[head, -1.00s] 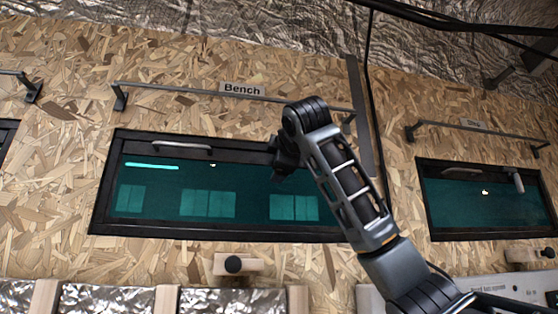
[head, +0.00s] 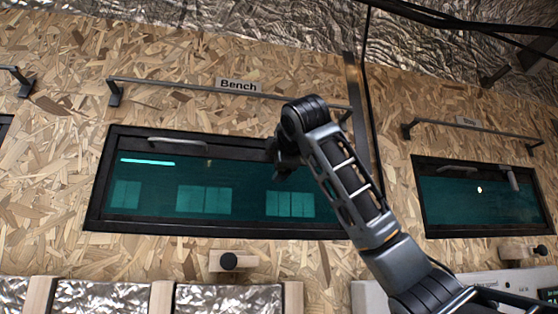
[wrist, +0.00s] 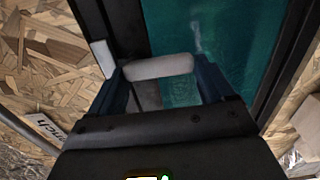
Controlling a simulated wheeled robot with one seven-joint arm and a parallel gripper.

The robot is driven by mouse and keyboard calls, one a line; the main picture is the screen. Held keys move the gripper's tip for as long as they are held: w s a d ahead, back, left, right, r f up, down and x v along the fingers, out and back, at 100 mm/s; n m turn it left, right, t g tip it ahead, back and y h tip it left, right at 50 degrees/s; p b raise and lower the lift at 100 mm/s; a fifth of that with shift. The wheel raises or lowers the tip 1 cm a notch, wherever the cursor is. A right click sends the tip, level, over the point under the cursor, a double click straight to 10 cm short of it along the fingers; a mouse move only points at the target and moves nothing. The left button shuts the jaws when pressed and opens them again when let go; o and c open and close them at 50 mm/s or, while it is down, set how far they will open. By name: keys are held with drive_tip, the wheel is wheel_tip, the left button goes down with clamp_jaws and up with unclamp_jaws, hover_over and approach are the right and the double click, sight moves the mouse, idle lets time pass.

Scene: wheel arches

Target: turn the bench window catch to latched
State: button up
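The bench window (head: 230,228) is a black-framed teal pane below the Bench label (head: 238,85) in the head view. My gripper (head: 283,166) is at its upper right, in front of the frame and glass. The catch is hidden there behind my gripper. In the wrist view, turned sideways, a pale rounded lever, apparently the catch (wrist: 158,67), lies across the gap between my fingers (wrist: 162,85). The fingers are apart, one near each end of the lever; I cannot tell whether they touch it. A pale flat piece (wrist: 103,55) shows beside the left finger.
A grey handle (head: 178,141) is on the window's top frame, left of my gripper. A rail (head: 200,87) runs above. Another window (head: 480,232) with a pale hanging catch (head: 513,179) is at right.

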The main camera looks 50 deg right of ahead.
drive_tip(key=o, duration=0.3)
drive_tip(key=b+v, duration=0.2)
drive_tip(key=v, duration=0.5)
drive_tip(key=shift+s+a+b, duration=0.25)
drive_tip(key=shift+s+b, duration=0.05)
drive_tip(key=shift+b, duration=0.05)
idle(0.4)
